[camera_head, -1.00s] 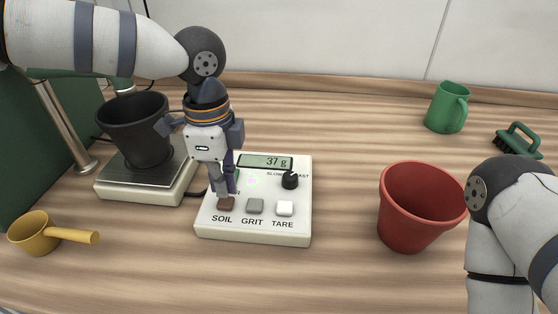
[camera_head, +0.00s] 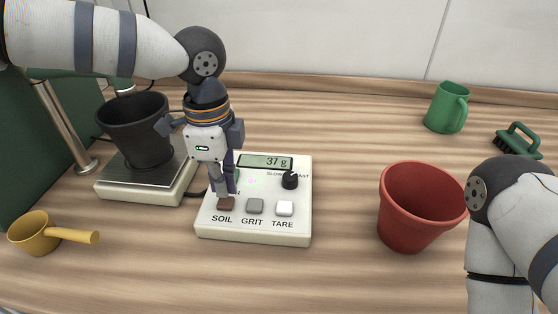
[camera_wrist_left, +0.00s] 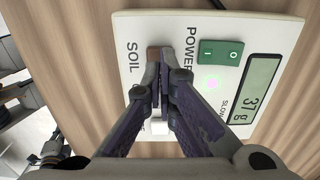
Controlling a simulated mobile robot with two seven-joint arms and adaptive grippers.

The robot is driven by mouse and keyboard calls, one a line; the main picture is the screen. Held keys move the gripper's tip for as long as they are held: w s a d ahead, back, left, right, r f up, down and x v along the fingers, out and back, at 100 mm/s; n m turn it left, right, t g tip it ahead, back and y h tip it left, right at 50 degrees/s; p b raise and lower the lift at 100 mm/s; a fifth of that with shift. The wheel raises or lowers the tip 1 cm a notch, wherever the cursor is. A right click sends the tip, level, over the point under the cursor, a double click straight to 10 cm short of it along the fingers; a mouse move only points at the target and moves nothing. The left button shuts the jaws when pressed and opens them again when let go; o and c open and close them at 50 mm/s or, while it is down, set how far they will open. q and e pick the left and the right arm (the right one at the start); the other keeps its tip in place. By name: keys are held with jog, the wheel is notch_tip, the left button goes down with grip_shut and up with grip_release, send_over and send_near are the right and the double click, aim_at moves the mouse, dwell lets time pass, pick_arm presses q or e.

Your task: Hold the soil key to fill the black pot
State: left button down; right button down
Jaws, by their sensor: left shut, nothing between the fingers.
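The control box (camera_head: 204,232) has a brown soil key (camera_head: 226,205) at its front left, above the word SOIL. Its display (camera_head: 265,162) reads 37 g. My left gripper (camera_head: 225,192) points down with its fingers shut and empty, the tips right at the soil key. In the left wrist view the shut fingertips (camera_wrist_left: 165,58) partly cover the brown key (camera_wrist_left: 152,56); I cannot tell whether they touch it. The black pot (camera_head: 135,135) stands upright on the scale plate (camera_head: 120,180) at the left; its contents are hidden. My right gripper is outside the views.
Grey grit (camera_head: 255,206) and white tare (camera_head: 285,208) keys sit beside the soil key, with a black knob (camera_head: 290,180) behind. A yellow scoop (camera_head: 36,236) lies front left. A red pot (camera_head: 415,220), green mug (camera_head: 447,108) and green brush (camera_head: 518,140) are at the right.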

pick_arm(q)
jog(key=shift+f, duration=0.1)
jog(key=shift+f, duration=1.2)
dwell(0.9)
